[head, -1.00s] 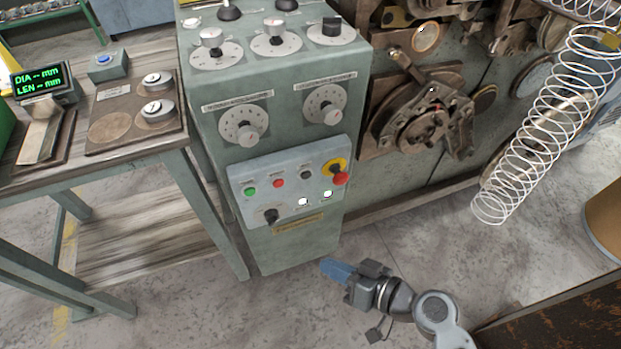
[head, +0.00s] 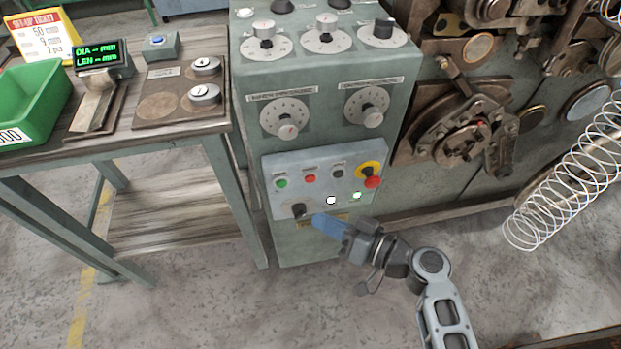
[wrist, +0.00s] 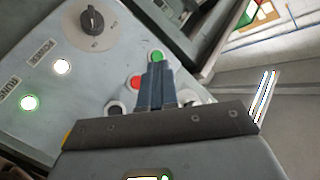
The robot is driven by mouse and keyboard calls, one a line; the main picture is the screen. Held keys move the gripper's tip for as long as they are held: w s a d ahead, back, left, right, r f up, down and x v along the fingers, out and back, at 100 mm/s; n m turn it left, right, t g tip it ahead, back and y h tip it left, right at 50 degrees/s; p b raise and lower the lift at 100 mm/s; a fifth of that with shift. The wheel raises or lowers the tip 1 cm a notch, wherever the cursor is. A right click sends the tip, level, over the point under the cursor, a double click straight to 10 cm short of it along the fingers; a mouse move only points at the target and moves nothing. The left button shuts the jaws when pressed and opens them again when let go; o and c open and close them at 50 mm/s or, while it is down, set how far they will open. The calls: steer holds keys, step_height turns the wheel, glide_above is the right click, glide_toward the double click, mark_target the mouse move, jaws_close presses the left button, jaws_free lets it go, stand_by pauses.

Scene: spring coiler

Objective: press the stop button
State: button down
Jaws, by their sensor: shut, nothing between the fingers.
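The light grey control panel (head: 275,203) is on the front of the green machine. A small red button (head: 310,179) sits in its top row, between a green button (head: 281,183) and a dark button (head: 338,173). My gripper (head: 318,219), with blue fingers, is shut and empty at the panel's lower edge. In the wrist view the fingertips (wrist: 155,70) overlap the space between the red button (wrist: 134,82) and the green button (wrist: 156,57); contact cannot be told.
A black knob (head: 298,210) and two lit lamps (head: 331,200) are low on the panel. A wooden-topped bench (head: 150,135) with a green bin (head: 35,100) stands at the left. A wire spring (head: 570,185) hangs at the right.

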steer(key=w+a+b, duration=0.2)
steer(key=w, duration=0.4)
steer(key=shift+w, duration=0.3)
steer(key=shift+w+a+b, duration=0.15)
steer(key=shift+w+b, duration=0.6)
steer(key=shift+b, duration=0.35)
stand_by(2.2)
steer(key=shift+s+d, duration=0.2)
steer(key=shift+s, duration=0.6)
steer(key=s, duration=0.2)
steer(key=s+d, duration=0.1)
steer(key=s, duration=0.1)
steer(key=shift+s+d, duration=0.2)
steer(key=shift+s, duration=0.2)
